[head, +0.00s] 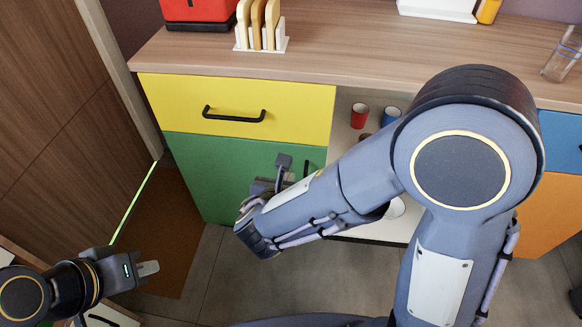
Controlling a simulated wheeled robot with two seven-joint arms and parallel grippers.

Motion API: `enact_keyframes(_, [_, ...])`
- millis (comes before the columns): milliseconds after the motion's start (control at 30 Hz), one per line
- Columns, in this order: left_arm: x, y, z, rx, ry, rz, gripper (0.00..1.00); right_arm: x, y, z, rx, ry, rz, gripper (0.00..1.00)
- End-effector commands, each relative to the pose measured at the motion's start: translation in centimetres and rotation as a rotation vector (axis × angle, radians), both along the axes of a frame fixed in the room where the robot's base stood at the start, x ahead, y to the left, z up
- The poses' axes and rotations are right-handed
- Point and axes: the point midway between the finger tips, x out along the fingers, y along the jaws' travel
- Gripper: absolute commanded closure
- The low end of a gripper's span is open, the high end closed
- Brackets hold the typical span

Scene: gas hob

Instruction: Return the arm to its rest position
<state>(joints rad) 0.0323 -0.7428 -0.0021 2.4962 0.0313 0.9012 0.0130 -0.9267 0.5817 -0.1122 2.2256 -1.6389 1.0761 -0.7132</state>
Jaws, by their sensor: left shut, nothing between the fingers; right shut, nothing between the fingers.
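My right arm (440,170) reaches in from the right and bends at a large elbow. Its forearm crosses in front of the counter's cupboards. My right gripper (284,162) is in front of the green door (225,165), partly hidden by its own wrist. It is shut and holds nothing; I cannot tell whether it touches the door. My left gripper (148,268) is low at the left, over the floor. It is shut and empty, with its fingers pointing right.
The wooden counter (350,45) bears a red appliance (198,10), a rack with bread slices (262,45) and a glass jar (562,55). Below are a yellow drawer (170,98) and an open shelf with a red cup (359,116) and a blue cup (391,117).

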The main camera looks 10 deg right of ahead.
Motion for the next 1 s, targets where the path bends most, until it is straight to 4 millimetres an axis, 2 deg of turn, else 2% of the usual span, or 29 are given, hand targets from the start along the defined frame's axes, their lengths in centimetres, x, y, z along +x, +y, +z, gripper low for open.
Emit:
enact_keyframes(133, [0.0, 0.0, 0.3, 0.000, 0.000, 0.000, 1.00, -0.8, 0.2, 0.5, 0.001, 0.001, 0.001, 1.00])
enact_keyframes(333, [0.0, 0.0, 0.3, 0.000, 0.001, 0.000, 1.00, -0.9, 0.2, 0.5, 0.001, 0.002, -0.001, 1.00])
enact_keyframes(400, [0.0, 0.0, 0.3, 0.000, 0.000, 0.000, 1.00, -0.9, -0.4, 0.5, 0.022, 0.006, -0.029, 1.00])
enact_keyframes(467, [0.0, 0.0, 0.3, 0.000, 0.000, 0.000, 1.00, -1.1, -1.9, 0.7, 0.075, 0.018, -0.098, 1.00])
enact_keyframes(567, [0.0, 0.0, 0.3, 0.000, 0.001, 0.000, 1.00, -2.2, -6.3, 0.9, 0.249, 0.052, -0.327, 1.00])
enact_keyframes(667, [0.0, 0.0, 0.3, 0.000, 0.000, 0.000, 1.00, -5.0, -11.5, 0.8, 0.516, 0.087, -0.666, 1.00])
enact_keyframes(700, [0.0, 0.0, 0.3, 0.000, 0.001, 0.000, 1.00, -6.5, -13.1, 0.7, 0.634, 0.097, -0.814, 1.00])
enact_keyframes(733, [0.0, 0.0, 0.3, 0.000, 0.001, 0.000, 1.00, -7.7, -14.2, 0.6, 0.724, 0.102, -0.924, 1.00])
enact_keyframes(833, [0.0, 0.0, 0.3, 0.000, 0.000, 0.000, 1.00, -11.5, -16.4, 0.6, 1.022, 0.102, -1.280, 1.00])
enact_keyframes(900, [0.0, 0.0, 0.3, 0.000, 0.000, 0.000, 1.00, -13.7, -16.9, 0.9, 1.222, 0.091, -1.504, 1.00])
enact_keyframes(1000, [0.0, 0.0, 0.3, 0.000, 0.000, 0.000, 1.00, -15.8, -16.7, 1.5, 1.463, 0.072, -1.754, 1.00])
